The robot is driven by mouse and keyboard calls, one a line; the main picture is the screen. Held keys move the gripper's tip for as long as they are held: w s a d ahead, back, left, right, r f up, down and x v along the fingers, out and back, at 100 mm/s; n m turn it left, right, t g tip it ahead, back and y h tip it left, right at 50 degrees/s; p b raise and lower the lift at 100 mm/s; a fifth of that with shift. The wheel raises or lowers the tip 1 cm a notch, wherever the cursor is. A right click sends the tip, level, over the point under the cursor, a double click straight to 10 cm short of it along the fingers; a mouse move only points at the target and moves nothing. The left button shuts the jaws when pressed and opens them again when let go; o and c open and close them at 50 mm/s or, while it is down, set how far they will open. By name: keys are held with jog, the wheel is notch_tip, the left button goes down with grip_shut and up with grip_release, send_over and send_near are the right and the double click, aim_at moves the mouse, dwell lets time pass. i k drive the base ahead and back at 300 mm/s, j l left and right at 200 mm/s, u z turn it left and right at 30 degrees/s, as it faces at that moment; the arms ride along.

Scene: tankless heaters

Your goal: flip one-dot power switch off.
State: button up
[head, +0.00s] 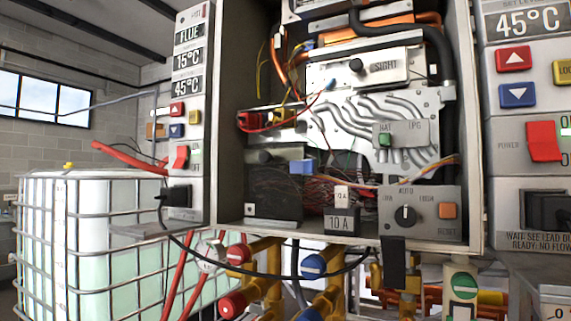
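Two red power rocker switches are in the head view. The smaller red switch (181,157) is on the narrow left control panel (187,100), below its red and blue arrow buttons. The larger red switch (543,141) is on the right control panel (508,205), beside the label POWER. I cannot make out the dot marks that tell the panels apart, nor read for sure which way either switch is set. My gripper is not in view.
An open heater cabinet (226,120) with wires and a rotary knob (405,215) stands between the panels. A black cable (200,252) loops below it, in front of coloured valves (313,264). A caged tank (60,180) stands at left.

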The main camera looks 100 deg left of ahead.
aim_at(181, 155)
jog(key=u, duration=2.8)
